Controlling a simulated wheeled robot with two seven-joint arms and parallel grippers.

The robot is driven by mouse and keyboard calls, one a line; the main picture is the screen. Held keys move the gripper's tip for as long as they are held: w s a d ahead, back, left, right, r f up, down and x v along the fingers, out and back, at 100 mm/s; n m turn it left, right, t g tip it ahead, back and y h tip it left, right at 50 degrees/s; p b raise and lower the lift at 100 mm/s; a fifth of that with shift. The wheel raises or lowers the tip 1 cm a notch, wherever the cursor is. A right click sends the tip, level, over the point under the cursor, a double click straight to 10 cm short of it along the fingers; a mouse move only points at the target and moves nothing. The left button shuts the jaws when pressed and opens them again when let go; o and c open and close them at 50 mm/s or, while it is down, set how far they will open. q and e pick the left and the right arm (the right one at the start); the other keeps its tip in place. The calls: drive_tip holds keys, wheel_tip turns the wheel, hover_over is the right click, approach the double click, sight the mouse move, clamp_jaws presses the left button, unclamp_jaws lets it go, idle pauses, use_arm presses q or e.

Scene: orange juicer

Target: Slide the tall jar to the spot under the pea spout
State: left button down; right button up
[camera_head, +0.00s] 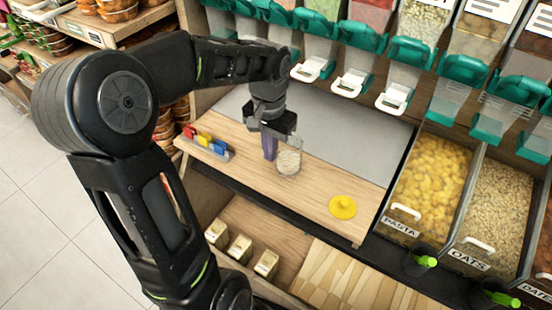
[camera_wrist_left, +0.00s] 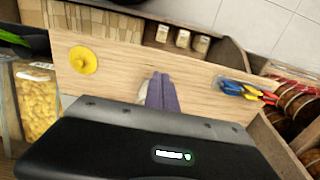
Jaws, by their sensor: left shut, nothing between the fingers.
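The tall jar (camera_head: 289,162) is clear with pale contents and stands on the wooden shelf board (camera_head: 315,192). My left gripper (camera_head: 269,156) is shut and empty, with its purple fingers pointing down just left of the jar in the head view. Whether the fingers touch the jar I cannot tell. In the left wrist view the closed fingers (camera_wrist_left: 161,92) show over the board, and the jar is mostly hidden. A row of teal dispensers with white spouts (camera_head: 352,82) hangs behind the board; one holds green contents (camera_head: 324,8). No label names the pea spout. My right gripper is out of view.
A yellow lid (camera_head: 342,207) lies on the board right of the jar. A rack of coloured clips (camera_head: 206,143) stands at the board's left end. Bins of pasta (camera_head: 430,178) and oats (camera_head: 494,205) are at the right. The board between jar and lid is clear.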

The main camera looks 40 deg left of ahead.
sight(286, 157)
use_arm(q)
wheel_tip(286, 157, down, 10)
drive_tip(key=shift+r, duration=0.15)
drive_tip(key=shift+w+a, duration=0.1)
drive_tip(key=shift+w, duration=1.1)
drive_tip(key=shift+w+a, duration=0.1)
drive_tip(key=shift+w, duration=0.7)
drive_tip(key=shift+w, duration=0.1)
drive_tip(key=w, duration=0.3)
drive_tip(key=shift+w+a, duration=0.2)
drive_tip(key=shift+w, duration=0.1)
drive_tip(key=shift+s, duration=0.15)
